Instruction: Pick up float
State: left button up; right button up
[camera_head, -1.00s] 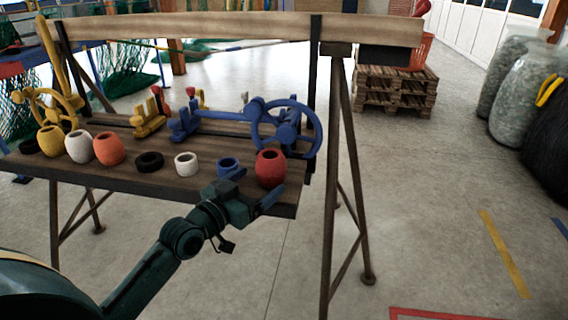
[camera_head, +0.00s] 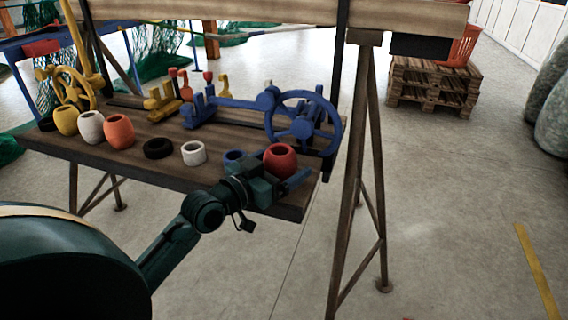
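Barrel-shaped floats stand on the wooden bench (camera_head: 180,171): a yellow float (camera_head: 66,121), a white float (camera_head: 91,127), an orange float (camera_head: 119,131) and, near the right end, a red float (camera_head: 280,161). The task does not say which one is meant. My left gripper (camera_head: 268,174) is at the bench's front edge, just in front of the red float. Its blue fingers look spread apart with nothing held, and one overlaps the float's lower right in the picture. Whether they touch the float is unclear. My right gripper is not in view.
A black ring (camera_head: 157,148), a white ring (camera_head: 194,153) and a blue ring (camera_head: 233,157) lie left of the red float. A blue handwheel (camera_head: 304,127) stands behind it. A trestle leg (camera_head: 361,180) rises to the right. Pallets (camera_head: 434,87) stand farther back.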

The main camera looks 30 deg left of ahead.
pick_arm(q)
jog(key=c, duration=1)
jog(key=shift+c, duration=0.4)
jog(key=shift+r, duration=0.1)
